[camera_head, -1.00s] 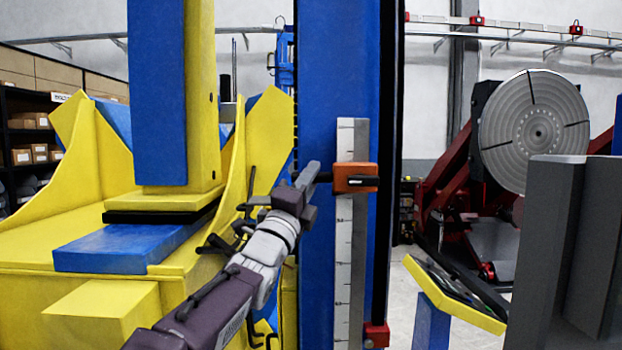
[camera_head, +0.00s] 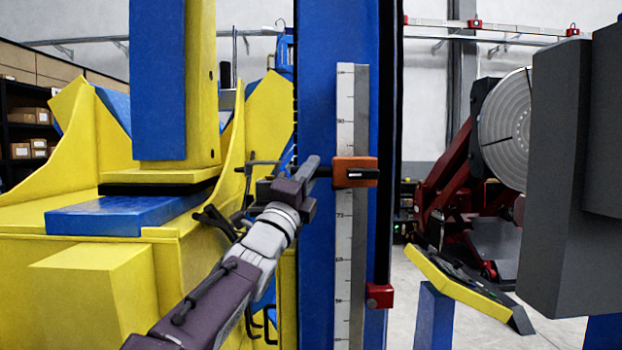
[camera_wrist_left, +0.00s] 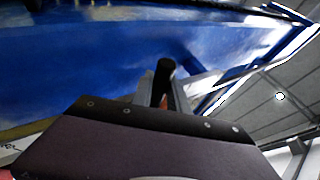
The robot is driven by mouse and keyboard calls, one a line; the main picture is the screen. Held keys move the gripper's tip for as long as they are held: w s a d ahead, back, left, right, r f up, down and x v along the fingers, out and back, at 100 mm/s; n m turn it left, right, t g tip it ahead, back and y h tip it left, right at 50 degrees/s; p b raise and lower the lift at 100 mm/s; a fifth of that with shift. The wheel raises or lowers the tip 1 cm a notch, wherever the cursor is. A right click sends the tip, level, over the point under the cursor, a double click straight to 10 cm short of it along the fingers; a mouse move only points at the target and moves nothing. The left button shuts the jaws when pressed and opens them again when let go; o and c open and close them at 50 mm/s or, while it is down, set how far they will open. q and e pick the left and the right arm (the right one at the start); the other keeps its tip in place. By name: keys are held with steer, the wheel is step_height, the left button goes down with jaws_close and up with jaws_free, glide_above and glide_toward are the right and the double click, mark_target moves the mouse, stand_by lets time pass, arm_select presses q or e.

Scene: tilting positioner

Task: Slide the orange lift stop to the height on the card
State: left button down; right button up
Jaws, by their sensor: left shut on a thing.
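The orange lift stop (camera_head: 342,180) sits on a pale vertical scale (camera_head: 345,110) fixed to a blue column (camera_head: 315,60). It has a black lever on its front. The scale has tick marks and small numbers, hard to read here. My left gripper (camera_head: 312,173) is at the stop's left side, shut on its dark peg. In the left wrist view, the dark peg (camera_wrist_left: 164,78) stands between grey fingers, with a sliver of orange behind. I cannot make out a height card. My right gripper is not in view.
A red block (camera_head: 379,296) sits low on the column's right edge. Yellow machine framing (camera_head: 100,285) fills the left. A tilted yellow-edged panel (camera_head: 455,287) stands right of the column. A large dark grey block (camera_head: 555,180) hides part of the round metal plate (camera_head: 505,130).

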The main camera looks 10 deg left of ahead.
arm_select(q)
steer(key=shift+w+f, duration=0.1)
steer(key=shift+f, duration=0.6)
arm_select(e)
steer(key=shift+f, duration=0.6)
arm_select(q)
steer(key=shift+r, duration=0.1)
steer(key=c, duration=1.4)
jaws_free()
steer(key=shift+o, duration=0.5)
steer(key=shift+a, duration=0.1)
steer(key=shift+r, duration=0.1)
